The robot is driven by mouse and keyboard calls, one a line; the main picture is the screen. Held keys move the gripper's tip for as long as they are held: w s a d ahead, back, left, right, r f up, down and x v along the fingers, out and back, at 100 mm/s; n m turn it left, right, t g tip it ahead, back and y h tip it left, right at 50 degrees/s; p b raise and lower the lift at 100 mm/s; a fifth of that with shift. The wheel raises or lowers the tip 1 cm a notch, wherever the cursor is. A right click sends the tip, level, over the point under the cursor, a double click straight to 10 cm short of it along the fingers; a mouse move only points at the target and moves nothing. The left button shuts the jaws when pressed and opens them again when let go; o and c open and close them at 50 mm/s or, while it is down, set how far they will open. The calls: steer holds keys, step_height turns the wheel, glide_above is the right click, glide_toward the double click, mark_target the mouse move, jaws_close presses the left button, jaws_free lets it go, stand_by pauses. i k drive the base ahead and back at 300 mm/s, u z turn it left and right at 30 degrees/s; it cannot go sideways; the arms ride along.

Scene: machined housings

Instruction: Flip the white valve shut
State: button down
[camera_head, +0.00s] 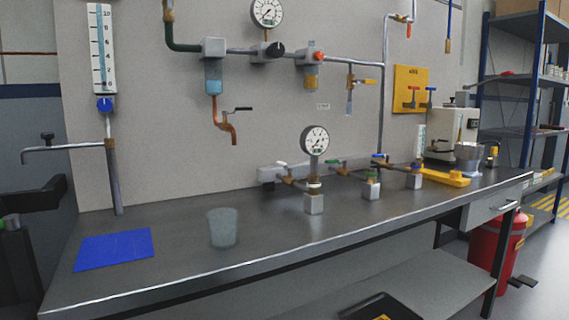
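A small valve with a white handle (280,163) sits at the left end of a low row of valves on the bench, near the wall. Its brassy body is beside a grey block, left of the gauge stand. The handle is small here, so I cannot tell its exact angle or whether the valve is open. Beside it in the row are a valve with a green handle (333,162) and one with a blue handle (379,157). My gripper is not recognisable in this view.
A round gauge (315,141) on a grey block stands just right of the white-handled valve. A translucent cup (222,228) and a blue mat (115,249) lie on the bench's left half. Pipes with valves hang on the wall above. The front middle of the bench (290,240) is clear.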

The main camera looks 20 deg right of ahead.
mark_target(289, 170)
steer(key=z, duration=0.05)
steer(key=k, duration=1.25)
steer(key=z, duration=1)
steer(key=i, duration=0.9)
steer(key=z, duration=0.85)
steer(key=i, duration=0.8)
steer(key=u, duration=0.75)
steer(key=i, duration=0.75)
steer(key=u, duration=0.8)
